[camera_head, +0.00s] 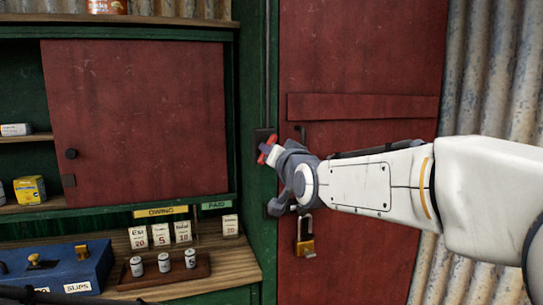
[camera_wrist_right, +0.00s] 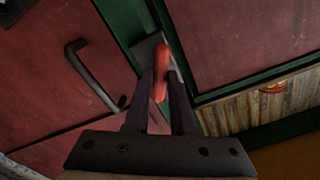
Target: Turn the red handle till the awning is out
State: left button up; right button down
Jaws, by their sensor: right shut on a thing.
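The red handle (camera_head: 267,150) is on a dark plate on the green post between the cupboard and the red door. My right gripper (camera_head: 273,157) is at the handle in the head view, its arm reaching in from the right. In the right wrist view the red handle (camera_wrist_right: 160,75) stands between the two dark fingers of my right gripper (camera_wrist_right: 160,95), which are closed on it. Part of the handle is hidden by the fingers. The awning is not in view. My left gripper is not in view.
A brass padlock (camera_head: 305,240) hangs on the red door (camera_head: 360,60), below my right wrist. A dark door pull (camera_wrist_right: 92,75) shows in the wrist view. A wooden counter (camera_head: 225,262) holds a blue box (camera_head: 60,268) and a rack of small cylinders (camera_head: 163,264).

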dwell(0.3)
jog(key=c, duration=0.8)
grip_release()
jog(key=shift+o, duration=0.2)
jog(key=v, duration=1)
jog(key=shift+s+p, duration=0.25)
jog(key=shift+p, duration=0.15)
jog(key=shift+d, duration=0.1)
